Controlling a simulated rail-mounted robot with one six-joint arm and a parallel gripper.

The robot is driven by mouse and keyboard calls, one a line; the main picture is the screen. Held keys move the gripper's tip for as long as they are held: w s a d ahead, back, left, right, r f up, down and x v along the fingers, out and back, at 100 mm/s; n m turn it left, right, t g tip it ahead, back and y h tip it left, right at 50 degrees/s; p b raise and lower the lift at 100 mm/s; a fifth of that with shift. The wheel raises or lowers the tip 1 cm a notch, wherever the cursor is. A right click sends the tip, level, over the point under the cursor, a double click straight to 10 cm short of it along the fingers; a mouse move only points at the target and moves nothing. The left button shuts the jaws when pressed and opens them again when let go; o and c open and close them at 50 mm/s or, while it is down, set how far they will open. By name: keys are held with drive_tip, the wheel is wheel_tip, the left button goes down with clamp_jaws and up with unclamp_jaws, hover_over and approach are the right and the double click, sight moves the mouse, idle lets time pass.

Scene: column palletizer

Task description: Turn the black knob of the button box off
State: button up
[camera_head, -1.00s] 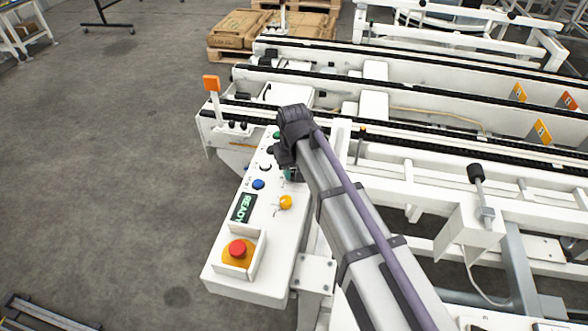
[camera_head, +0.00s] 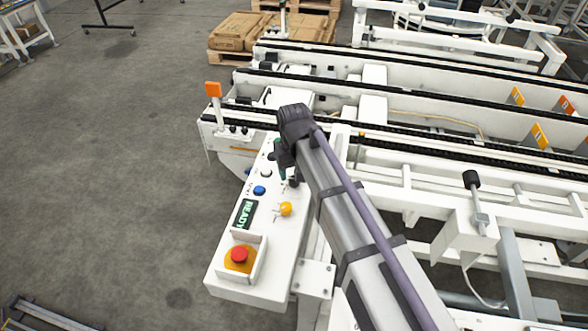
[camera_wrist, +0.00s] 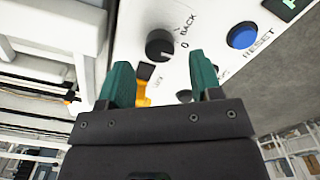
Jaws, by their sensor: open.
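The button box (camera_head: 228,272) is a white panel with a green READY display (camera_head: 243,213), a blue button (camera_head: 259,190) and a red emergency stop (camera_head: 239,255). In the wrist view the black knob (camera_wrist: 160,45) sits on the white panel beside the labels "BACK" and "0". My gripper (camera_wrist: 160,80) is open, its two green fingers apart, with the knob just beyond the fingertips and between them in the picture. No contact shows. In the head view my arm covers part of the box's far end.
White conveyor frames (camera_head: 440,200) lie to the right. An orange marker on a post (camera_head: 213,89) stands at the far left end.

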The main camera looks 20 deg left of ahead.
wheel_tip(320, 180, up, 8)
drive_tip(key=p, duration=0.6)
drive_tip(key=shift+f, duration=0.1)
drive_tip(key=s+d+m, duration=0.2)
drive_tip(key=d, duration=1.1)
drive_tip(key=s+d+r+m+p, duration=0.1)
drive_tip(key=s+d+m, duration=0.1)
drive_tip(key=d, duration=1.1)
drive_tip(key=s+d+r+m+p, duration=0.1)
drive_tip(key=d+m, duration=0.3)
drive_tip(key=d, duration=0.9)
drive_tip(key=shift+s+d, duration=0.25)
drive_tip(key=shift+s, duration=0.6)
